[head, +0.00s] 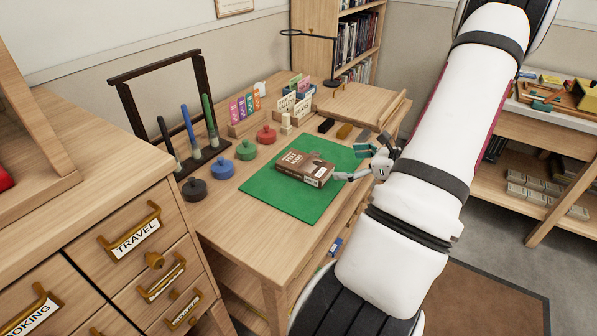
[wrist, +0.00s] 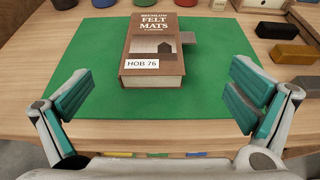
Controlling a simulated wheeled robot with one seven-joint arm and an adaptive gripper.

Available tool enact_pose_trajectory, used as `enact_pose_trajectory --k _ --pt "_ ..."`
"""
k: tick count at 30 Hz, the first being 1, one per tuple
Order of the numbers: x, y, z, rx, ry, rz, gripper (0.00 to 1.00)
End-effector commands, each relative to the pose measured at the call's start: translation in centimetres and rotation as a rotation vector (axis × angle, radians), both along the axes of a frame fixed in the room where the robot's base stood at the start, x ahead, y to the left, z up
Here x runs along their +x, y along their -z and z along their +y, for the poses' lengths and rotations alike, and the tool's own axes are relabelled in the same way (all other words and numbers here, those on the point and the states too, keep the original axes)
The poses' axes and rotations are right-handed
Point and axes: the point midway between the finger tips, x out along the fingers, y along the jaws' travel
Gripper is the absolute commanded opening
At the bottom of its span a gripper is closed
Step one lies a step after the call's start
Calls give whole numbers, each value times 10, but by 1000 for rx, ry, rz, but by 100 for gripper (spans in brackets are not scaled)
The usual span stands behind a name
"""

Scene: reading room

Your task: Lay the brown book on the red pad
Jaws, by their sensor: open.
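The brown book (head: 304,167) lies flat on a green mat (head: 262,187) on the wooden desk. In the wrist view the book (wrist: 152,48) reads "FELT MATS", and its near end bears a white label "HOB 76". My gripper (head: 354,164) is open and empty at the desk's right side, near the book's labelled end. In the wrist view its two teal-padded fingers stand wide apart, short of the book and to either side of it. I see no clear red pad; a partly cut-off red thing (head: 5,180) shows at the far left, too little to identify.
Red (head: 266,134), green (head: 245,149), blue (head: 221,169) and black (head: 194,189) lidded pots line the mat's left side. A dark rack (head: 189,151) stands behind them. Dark and tan blocks (head: 344,131) lie beyond the mat. A drawer cabinet (head: 120,255) stands at left.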

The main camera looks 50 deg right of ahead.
Motion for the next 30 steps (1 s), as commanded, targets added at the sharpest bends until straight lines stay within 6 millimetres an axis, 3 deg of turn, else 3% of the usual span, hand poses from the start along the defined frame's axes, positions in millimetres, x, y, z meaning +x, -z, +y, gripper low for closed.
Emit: enact_pose_trajectory --k 9,19,30 --pt "54 22 6 0 -7 -1 100" --pt "73 30 7 0 -7 0 100" --pt "114 46 9 -2 -6 0 100"
